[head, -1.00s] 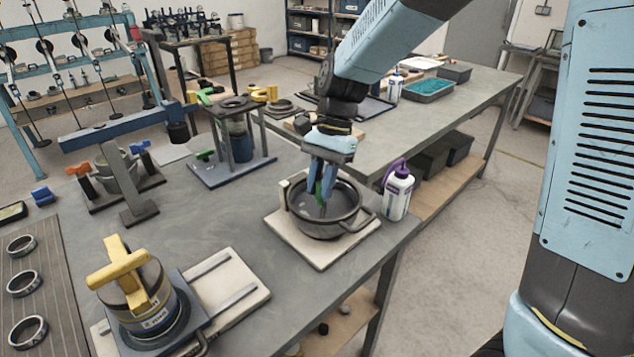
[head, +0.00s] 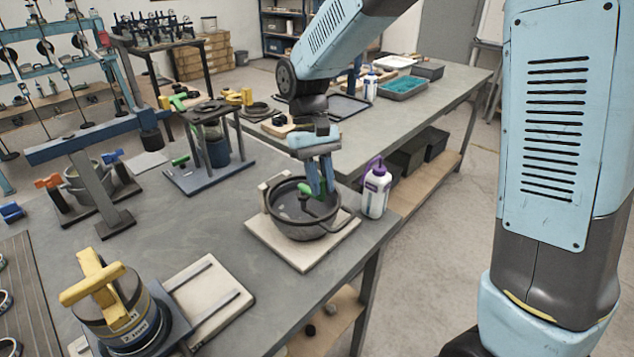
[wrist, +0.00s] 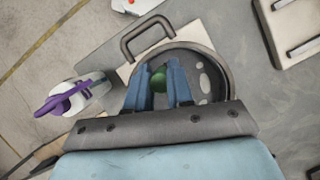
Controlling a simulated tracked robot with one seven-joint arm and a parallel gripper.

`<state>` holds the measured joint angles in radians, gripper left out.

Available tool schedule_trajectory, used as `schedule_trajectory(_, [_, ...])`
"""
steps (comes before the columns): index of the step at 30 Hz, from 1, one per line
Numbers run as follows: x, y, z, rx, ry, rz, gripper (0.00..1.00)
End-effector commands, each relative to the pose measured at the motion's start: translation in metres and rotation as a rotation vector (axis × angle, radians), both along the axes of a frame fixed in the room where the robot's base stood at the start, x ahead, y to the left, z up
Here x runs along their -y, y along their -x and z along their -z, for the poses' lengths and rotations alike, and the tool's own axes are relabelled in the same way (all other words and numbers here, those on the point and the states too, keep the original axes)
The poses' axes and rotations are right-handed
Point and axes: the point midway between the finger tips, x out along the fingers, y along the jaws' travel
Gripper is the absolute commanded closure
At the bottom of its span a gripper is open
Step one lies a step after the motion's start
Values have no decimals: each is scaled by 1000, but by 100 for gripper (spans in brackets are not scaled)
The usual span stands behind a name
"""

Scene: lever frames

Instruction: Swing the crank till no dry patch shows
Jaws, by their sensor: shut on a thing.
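A dark round pan (head: 275,222) with a side handle stands on a pale board (head: 262,236) near the bench edge. A crank with a green grip (head: 309,189) is inside it. My gripper (head: 322,192) reaches down over the pan's back right part and is shut on the green grip. In the wrist view my gripper (wrist: 160,80) has its blue fingers on both sides of the green grip (wrist: 158,82). Several pale patches (wrist: 204,82) show on the pan's dark floor to the right of the fingers. The fingers and palm hide the rest of the floor.
A white bottle with a purple top (head: 375,192) stands close to the right of the pan. A yellow-handled pot (head: 120,310) is at front left. A black-topped stand (head: 210,150) is behind left. The bench between them is mostly clear.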

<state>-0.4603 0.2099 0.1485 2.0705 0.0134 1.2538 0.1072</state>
Motion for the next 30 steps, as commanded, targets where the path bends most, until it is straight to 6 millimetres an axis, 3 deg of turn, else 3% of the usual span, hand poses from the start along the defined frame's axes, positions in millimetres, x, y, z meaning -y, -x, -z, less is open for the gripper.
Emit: schedule_trajectory(30, [10,-47,0,1,-1,-955,100])
